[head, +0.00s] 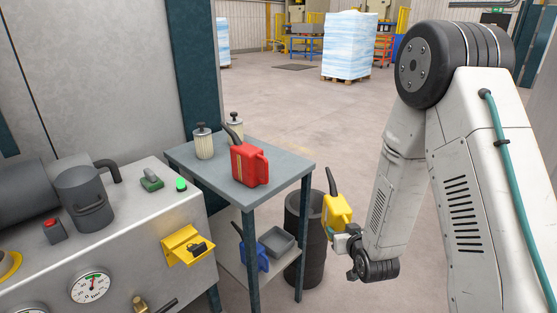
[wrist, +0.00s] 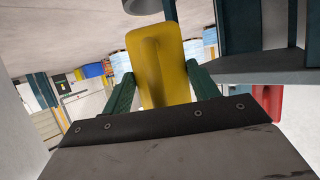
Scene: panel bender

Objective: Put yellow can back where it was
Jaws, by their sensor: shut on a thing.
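The yellow can (head: 337,215) has a dark spout pointing up and is at the right of the small table in the head view. My gripper (head: 343,232) is shut on it and holds it in the air, in front of a dark bin. In the wrist view the yellow can (wrist: 163,68) sits between the two green fingers of my gripper (wrist: 163,85). Part of the can is hidden behind the gripper's body there.
A grey table (head: 276,177) bears a red can (head: 249,165) and two pale filter-like cylinders (head: 204,142). A blue can (head: 254,252) and a grey tray (head: 277,241) are on its lower shelf. A dark bin (head: 304,255) stands beside it. A machine (head: 130,250) is at left.

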